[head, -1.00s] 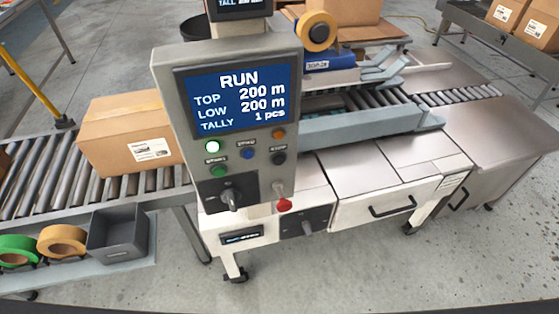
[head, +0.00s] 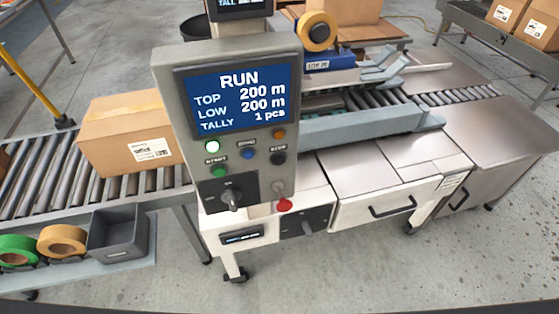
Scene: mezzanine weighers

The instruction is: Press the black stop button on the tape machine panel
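The tape machine panel (head: 170,100) is a grey upright box in the middle of the head view. Its blue screen (head: 238,98) reads RUN, TOP 200 m, LOW 200 m, TALLY 1 pcs. The black stop button (head: 278,158) is at the panel's right, under a small STOP label. A blue button (head: 248,154) and a green button (head: 219,171) are to its left. A white lamp (head: 212,146) is bright, and an orange one (head: 279,134) sits above the stop button. Neither of my grippers shows.
A cardboard box (head: 130,135) stands on the roller conveyor left of the panel. A red knob (head: 284,205) and a black rotary switch (head: 231,199) are below the buttons. A shelf with tape rolls (head: 62,241) and a grey bin (head: 118,232) is at lower left.

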